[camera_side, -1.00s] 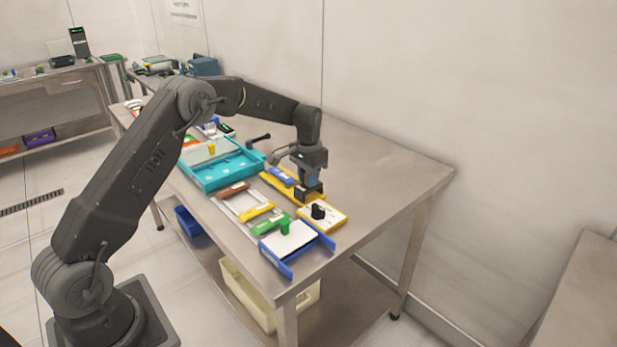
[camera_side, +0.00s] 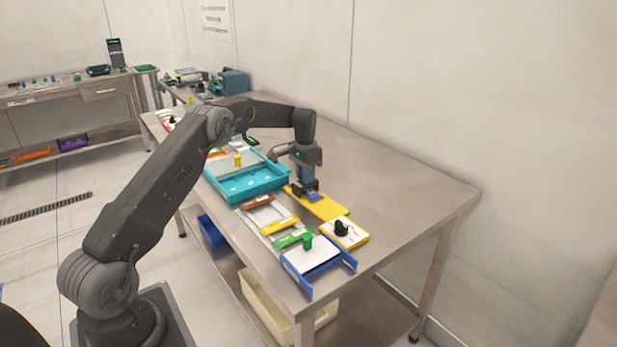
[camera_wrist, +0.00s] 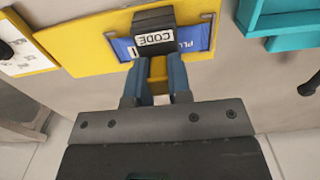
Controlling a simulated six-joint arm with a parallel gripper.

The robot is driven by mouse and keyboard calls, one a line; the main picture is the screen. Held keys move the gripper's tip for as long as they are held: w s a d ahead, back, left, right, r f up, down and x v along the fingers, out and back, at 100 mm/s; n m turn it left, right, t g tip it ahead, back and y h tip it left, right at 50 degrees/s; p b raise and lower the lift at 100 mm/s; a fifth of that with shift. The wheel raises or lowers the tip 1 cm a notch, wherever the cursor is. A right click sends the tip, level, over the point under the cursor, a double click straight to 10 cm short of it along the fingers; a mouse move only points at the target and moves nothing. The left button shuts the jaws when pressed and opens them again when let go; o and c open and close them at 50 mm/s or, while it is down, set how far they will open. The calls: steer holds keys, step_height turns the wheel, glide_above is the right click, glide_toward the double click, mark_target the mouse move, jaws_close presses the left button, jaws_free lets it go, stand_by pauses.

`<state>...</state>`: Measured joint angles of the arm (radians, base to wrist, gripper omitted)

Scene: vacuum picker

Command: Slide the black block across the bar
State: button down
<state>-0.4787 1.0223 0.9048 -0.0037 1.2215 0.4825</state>
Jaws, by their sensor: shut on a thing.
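The yellow bar (camera_side: 325,206) lies along the bench, with a blue labelled piece (camera_side: 314,197) on it. It also fills the top of the wrist view (camera_wrist: 88,45). My gripper (camera_side: 307,180) is over the bar's far end. My fingers and wrist partly hide the block in the side view.
A turquoise tray (camera_side: 221,187) stands left of the bar. A white-and-yellow plate with a black knob (camera_side: 342,229) lies off the near end. A blue-edged tray (camera_side: 318,270) is at the front. The bench right of the bar is clear.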

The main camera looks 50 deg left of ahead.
steer(key=shift+a+r, duration=0.15)
steer(key=shift+a, duration=0.15)
steer(key=c, duration=1.4)
jaws_free()
steer(key=o, duration=0.4)
steer(key=shift+d, duration=0.1)
steer(key=shift+c, duration=0.2)
step_height(320, 180, up, 14)
